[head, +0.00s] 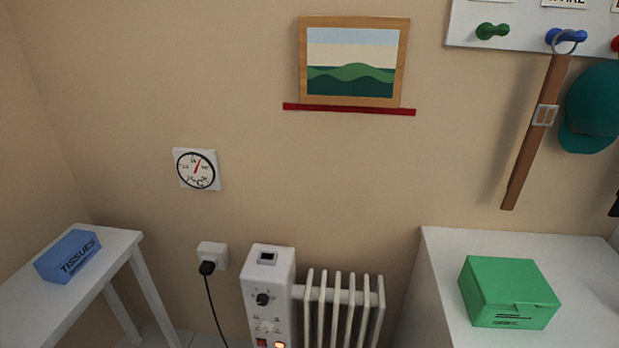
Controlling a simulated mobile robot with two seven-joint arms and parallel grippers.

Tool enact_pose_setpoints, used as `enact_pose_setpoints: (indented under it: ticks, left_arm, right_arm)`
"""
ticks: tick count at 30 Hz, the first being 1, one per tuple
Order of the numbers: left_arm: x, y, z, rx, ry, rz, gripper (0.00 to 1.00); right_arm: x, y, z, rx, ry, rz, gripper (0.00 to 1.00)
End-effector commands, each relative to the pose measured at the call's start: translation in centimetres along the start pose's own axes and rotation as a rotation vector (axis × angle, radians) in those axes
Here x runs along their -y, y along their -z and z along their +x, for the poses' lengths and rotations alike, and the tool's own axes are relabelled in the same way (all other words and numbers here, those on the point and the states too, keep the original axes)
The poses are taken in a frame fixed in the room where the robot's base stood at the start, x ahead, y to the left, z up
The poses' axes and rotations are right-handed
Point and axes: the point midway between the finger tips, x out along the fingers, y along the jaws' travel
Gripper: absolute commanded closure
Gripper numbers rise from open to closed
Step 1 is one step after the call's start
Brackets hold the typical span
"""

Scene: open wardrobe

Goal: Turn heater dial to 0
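A white oil-type heater (268,285) with several pale fins stands against the wall at the bottom centre of the head view. Its front panel carries a black dial (263,299) in the upper part and a white knob (265,326) below it. A red switch (262,342) and a glowing orange light (280,344) show at the bottom edge. The marks around the dials are too small to read. The lower part of the heater is cut off by the frame. Neither of my grippers shows in the view.
A black plug sits in a wall socket (212,255) left of the heater. A white table (118,243) with a blue tissue box (68,256) stands at the left. A white cabinet (440,262) with a green box (508,292) stands at the right. A round gauge (196,169) hangs above.

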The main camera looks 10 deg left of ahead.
Motion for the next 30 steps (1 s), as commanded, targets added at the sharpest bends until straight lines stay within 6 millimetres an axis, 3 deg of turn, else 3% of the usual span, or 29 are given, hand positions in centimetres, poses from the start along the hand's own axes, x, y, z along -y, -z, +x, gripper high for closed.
enact_pose_setpoints:
  ticks: [15,30]
  left_arm:
    - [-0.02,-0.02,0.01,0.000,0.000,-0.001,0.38]
    - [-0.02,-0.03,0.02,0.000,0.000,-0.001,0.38]
  right_arm:
    - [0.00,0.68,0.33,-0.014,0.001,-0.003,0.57]
    - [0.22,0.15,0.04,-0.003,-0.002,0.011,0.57]
